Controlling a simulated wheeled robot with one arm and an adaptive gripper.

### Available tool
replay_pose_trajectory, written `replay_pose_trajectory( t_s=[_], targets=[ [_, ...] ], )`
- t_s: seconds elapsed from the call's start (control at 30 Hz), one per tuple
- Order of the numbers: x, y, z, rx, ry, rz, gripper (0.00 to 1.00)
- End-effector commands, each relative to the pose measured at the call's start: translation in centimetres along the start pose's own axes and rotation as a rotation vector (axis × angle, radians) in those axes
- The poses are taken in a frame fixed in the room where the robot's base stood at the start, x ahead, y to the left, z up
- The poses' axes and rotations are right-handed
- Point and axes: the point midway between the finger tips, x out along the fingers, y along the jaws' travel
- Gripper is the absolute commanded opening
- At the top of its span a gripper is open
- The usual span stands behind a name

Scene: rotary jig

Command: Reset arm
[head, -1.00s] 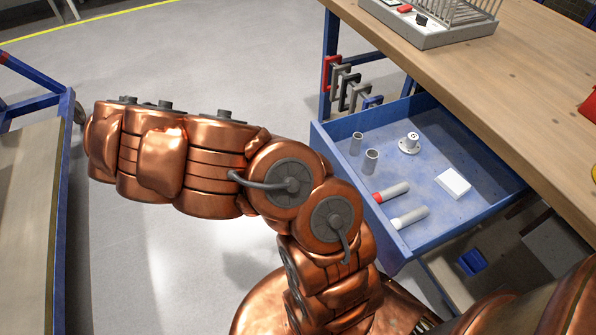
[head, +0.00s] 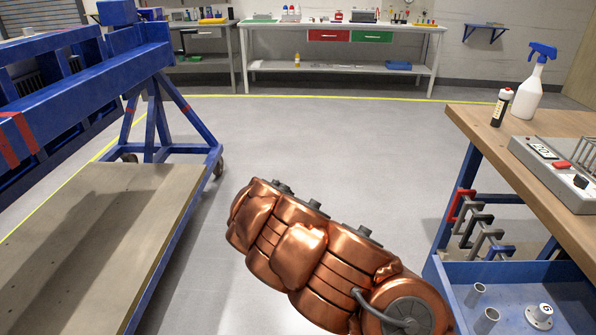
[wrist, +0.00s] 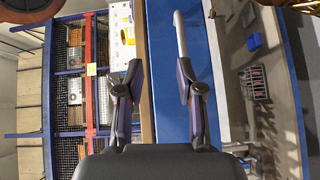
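My copper-coloured arm (head: 310,255) reaches across the lower middle of the head view, over the grey floor. Its gripper end is not visible there. In the wrist view my gripper (wrist: 159,75) is open, its two dark fingers well apart. Nothing is held between them. A broad blue surface (wrist: 178,85) shows behind the fingers, with no visible contact.
A blue frame (head: 70,85) with a flat grey platform (head: 85,240) stands at the left. The floor (head: 290,140) between is clear.

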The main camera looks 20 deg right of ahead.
Motion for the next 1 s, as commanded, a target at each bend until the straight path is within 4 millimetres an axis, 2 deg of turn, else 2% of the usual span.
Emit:
replay_pose_trajectory(
  t_s=[0.27, 0.53, 1.0],
  targets=[
    [0.4, 1.0, 0.0, -0.049, -0.020, -0.094, 0.37],
    [1.6, 2.5, 0.5, -0.213, -0.022, -0.344, 0.37],
    [2.8, 3.1, 3.4, -0.568, 0.140, -0.771, 0.37]
  ],
)
